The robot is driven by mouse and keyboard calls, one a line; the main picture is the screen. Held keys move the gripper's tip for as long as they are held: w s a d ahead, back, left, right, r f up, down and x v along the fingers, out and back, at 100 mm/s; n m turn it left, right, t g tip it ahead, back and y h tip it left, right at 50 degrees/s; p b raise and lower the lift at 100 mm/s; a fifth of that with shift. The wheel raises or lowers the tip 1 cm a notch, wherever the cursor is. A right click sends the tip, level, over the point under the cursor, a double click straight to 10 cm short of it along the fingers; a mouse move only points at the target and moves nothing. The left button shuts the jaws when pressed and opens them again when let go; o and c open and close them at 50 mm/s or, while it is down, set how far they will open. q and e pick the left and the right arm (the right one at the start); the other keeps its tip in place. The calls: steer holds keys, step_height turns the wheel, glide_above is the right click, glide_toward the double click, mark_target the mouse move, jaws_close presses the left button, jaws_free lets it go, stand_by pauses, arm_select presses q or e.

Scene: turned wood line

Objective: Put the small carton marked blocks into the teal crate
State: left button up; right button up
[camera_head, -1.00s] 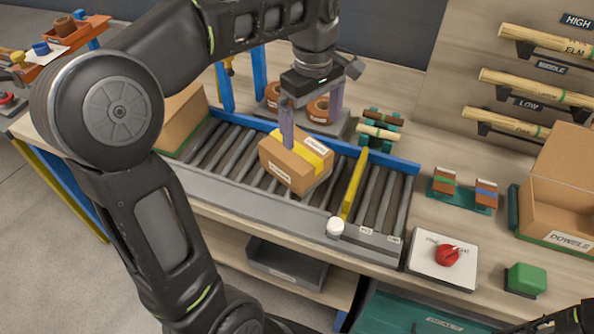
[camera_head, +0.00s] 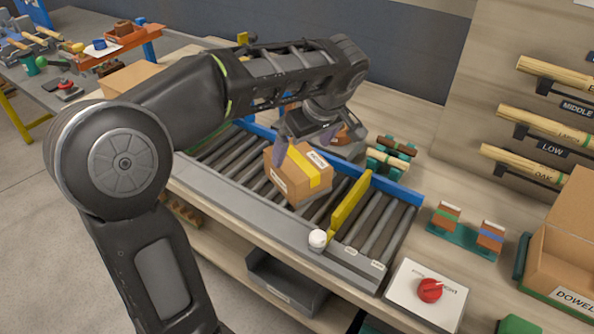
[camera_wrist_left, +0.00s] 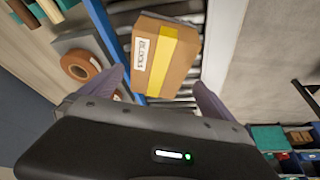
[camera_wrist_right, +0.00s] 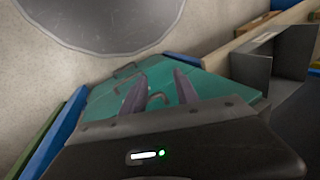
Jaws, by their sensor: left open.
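The small carton (camera_head: 286,184), brown with yellow tape and white labels, sits on the roller conveyor. In the left wrist view the carton (camera_wrist_left: 183,64) shows its blocks label, ahead of and between the fingertips. My left gripper (camera_head: 302,142) is open and empty, close above the carton's far side; contact cannot be told. It also shows in the left wrist view (camera_wrist_left: 158,80). My right gripper (camera_wrist_right: 160,76) has its fingers apart with nothing between them.
A yellow bar (camera_head: 349,204) crosses the conveyor (camera_head: 225,182) just right of the carton, with a white knob (camera_head: 317,238) at its near end. A control box with a red knob (camera_head: 430,290) and a dowels carton (camera_head: 568,255) stand at right. A grey bin (camera_head: 285,285) is below.

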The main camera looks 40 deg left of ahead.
mark_target(299, 159)
arm_select(q)
steer(key=shift+x, duration=1.3)
steer(key=shift+p+x, duration=0.55)
steer(key=shift+x, duration=2.1)
steer(key=shift+d, duration=0.15)
steer(key=c, duration=1.5)
steer(key=shift+o, duration=0.2)
steer(key=shift+w+r, duration=0.1)
steer(key=shift+r, duration=0.05)
step_height(299, 159, up, 10)
steer(key=shift+f, duration=0.1)
